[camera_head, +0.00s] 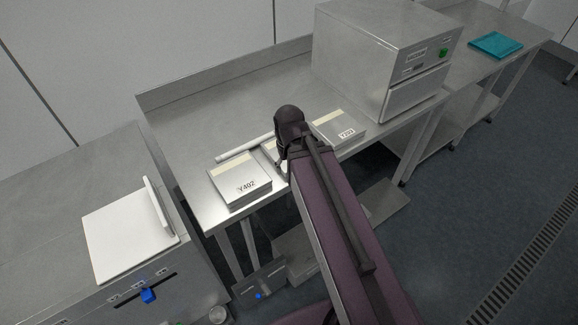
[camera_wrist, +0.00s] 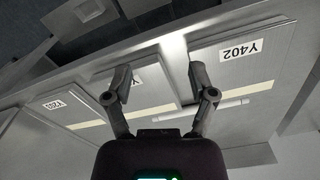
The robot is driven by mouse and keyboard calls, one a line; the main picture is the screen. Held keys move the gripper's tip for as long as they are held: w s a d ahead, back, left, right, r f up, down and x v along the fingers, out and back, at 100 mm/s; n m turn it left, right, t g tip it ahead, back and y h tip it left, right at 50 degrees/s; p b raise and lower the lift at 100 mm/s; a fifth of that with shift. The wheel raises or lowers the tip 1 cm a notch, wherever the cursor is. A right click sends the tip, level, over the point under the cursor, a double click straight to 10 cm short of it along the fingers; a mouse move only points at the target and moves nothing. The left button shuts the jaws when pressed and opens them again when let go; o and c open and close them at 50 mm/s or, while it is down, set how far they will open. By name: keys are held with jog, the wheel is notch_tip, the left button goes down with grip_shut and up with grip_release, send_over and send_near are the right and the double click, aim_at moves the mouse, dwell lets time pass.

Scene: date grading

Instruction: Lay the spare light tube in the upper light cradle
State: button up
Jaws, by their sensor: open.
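A white tube (camera_head: 243,147) lies on the steel bench behind a flat box (camera_head: 240,187) labelled Y402. It likely shows in the wrist view as a pale bar (camera_wrist: 228,105) beside that box, partly behind the right finger. My gripper (camera_wrist: 162,78) is open, with nothing visible between its fingers, above the boxes and near the tube's right end. In the head view my gripper (camera_head: 290,122) is seen from behind, and my arm hides part of the bench. I cannot make out an upper light cradle in either view.
Another flat box (camera_head: 338,128) lies right of my gripper, and one between is mostly hidden. A steel machine (camera_head: 388,55) with a green button stands at the back right. A white panel with an upright edge (camera_head: 128,232) sits on the left cabinet. The bench's back left is clear.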

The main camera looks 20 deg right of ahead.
jog(key=shift+o, duration=0.5)
jog(key=r+m+p, duration=0.2)
jog(key=m, duration=1.2)
send_over(249, 143)
jog(key=shift+a+f, duration=0.15)
jog(key=shift+f, duration=0.1)
jog(key=shift+s+f+b, duration=0.1)
jog(key=shift+f+b, duration=0.05)
jog(key=shift+b, duration=0.25)
notch_tip(249, 143, down, 8)
jog(key=b, duration=0.8)
jog(key=shift+f, duration=0.2)
jog(key=shift+f, duration=0.1)
jog(key=shift+f+b, duration=2.5)
jog(key=shift+b, duration=0.3)
